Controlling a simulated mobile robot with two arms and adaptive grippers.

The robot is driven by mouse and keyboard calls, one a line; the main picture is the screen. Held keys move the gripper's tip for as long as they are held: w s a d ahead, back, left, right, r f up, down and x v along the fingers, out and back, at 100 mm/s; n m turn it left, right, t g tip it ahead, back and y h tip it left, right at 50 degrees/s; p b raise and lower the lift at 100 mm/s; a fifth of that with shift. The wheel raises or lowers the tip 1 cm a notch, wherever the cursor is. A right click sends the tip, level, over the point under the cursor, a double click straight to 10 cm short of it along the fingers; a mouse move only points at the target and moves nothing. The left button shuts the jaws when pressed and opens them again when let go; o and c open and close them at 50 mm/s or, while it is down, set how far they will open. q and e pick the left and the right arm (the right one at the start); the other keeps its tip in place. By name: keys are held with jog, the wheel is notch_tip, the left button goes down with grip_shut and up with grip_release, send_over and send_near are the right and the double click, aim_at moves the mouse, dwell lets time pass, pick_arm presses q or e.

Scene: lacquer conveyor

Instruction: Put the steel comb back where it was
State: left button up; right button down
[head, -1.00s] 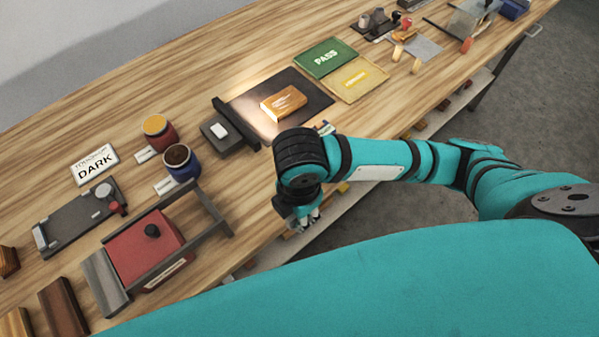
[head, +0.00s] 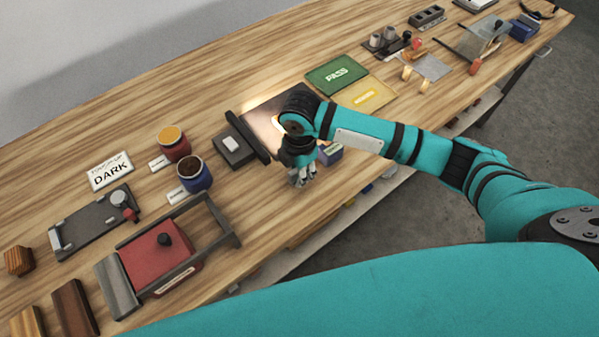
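I cannot make out the steel comb for certain in the head view. My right gripper (head: 302,178) hangs fingers-down at the front edge of the bench, just in front of the dark mat (head: 262,112). Its fingers are small and partly under the wrist, so I cannot tell if they are open or hold anything. A small purple and green block (head: 331,154) shows just right of the gripper, partly behind the arm. My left gripper is out of view.
The wooden bench (head: 150,105) holds a red box in a grey frame (head: 160,262), blue (head: 195,174) and red (head: 174,143) jars, a DARK sign (head: 110,171), a green PASS panel (head: 337,76) and a yellow panel (head: 366,95). The back strip is clear.

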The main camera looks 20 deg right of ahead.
jog(key=shift+f, duration=0.75)
jog(key=shift+f, duration=0.15)
jog(key=c, duration=1.3)
grip_release()
jog(key=shift+o, duration=0.2)
notch_tip(320, 180, up, 12)
jog(key=shift+s+r+b, duration=0.1)
jog(key=shift+r+b, duration=0.1)
jog(key=shift+b, duration=0.6)
